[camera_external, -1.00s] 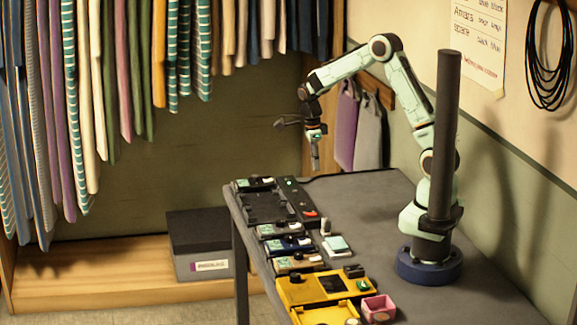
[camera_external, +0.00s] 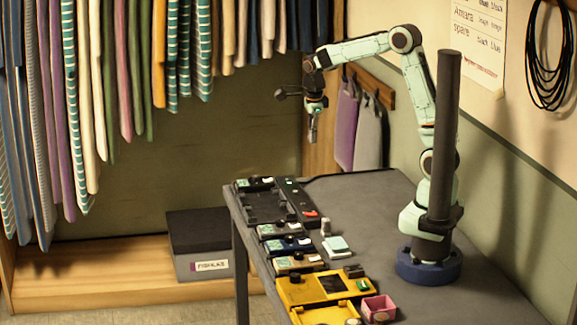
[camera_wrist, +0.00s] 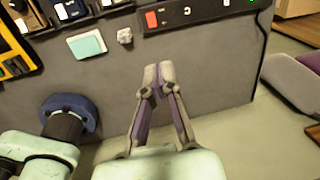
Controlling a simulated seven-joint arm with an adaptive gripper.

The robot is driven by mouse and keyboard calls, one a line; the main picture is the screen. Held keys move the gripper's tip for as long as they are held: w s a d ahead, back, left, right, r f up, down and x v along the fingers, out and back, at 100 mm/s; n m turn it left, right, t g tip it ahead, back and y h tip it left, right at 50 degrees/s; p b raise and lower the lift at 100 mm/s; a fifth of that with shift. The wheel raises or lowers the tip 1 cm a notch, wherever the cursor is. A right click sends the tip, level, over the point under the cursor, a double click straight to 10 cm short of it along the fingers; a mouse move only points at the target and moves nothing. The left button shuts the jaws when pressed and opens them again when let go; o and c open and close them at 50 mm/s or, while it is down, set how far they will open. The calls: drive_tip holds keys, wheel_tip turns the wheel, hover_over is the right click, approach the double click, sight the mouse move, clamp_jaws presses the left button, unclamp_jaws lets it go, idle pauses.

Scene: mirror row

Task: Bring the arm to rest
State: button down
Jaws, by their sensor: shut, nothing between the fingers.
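My gripper (camera_external: 312,138) hangs pointing down in the external view, high above the far end of the grey table (camera_external: 385,200). It is empty and touches nothing. In the wrist view my gripper (camera_wrist: 158,74) shows its two fingers shut with the tips together. The table (camera_wrist: 215,75) lies below the fingers in that view. My arm is raised and bent over the table, with its base standing at the table's right side.
A dark tray (camera_external: 262,208), a black strip with a red switch (camera_external: 310,213), several small devices, a yellow case (camera_external: 300,292) and a pink box (camera_external: 378,306) line the table's left edge. Clothes (camera_external: 100,90) hang at left. A dark post (camera_external: 446,130) stands beside my arm.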

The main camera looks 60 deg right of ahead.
drive_tip(key=s+a+r+n+t, duration=0.1)
drive_tip(key=s+a+r+n, duration=0.25)
drive_tip(key=s, duration=0.25)
drive_tip(key=s+a+r+n+t, duration=0.1)
drive_tip(key=s+a+r+n, duration=0.15)
drive_tip(key=s+n, duration=0.35)
drive_tip(key=s+a+f+n+g+y, duration=0.1)
drive_tip(key=s+f+n, duration=0.1)
drive_tip(key=s+n, duration=0.4)
drive_tip(key=s+a+f+n+g+y, duration=0.1)
drive_tip(key=s+n, duration=0.5)
drive_tip(key=n, duration=0.6)
wheel_tip(320, 180, down, 2)
drive_tip(key=shift+s+f+g, duration=0.15)
drive_tip(key=shift+s+g, duration=0.1)
drive_tip(key=shift+g, duration=0.35)
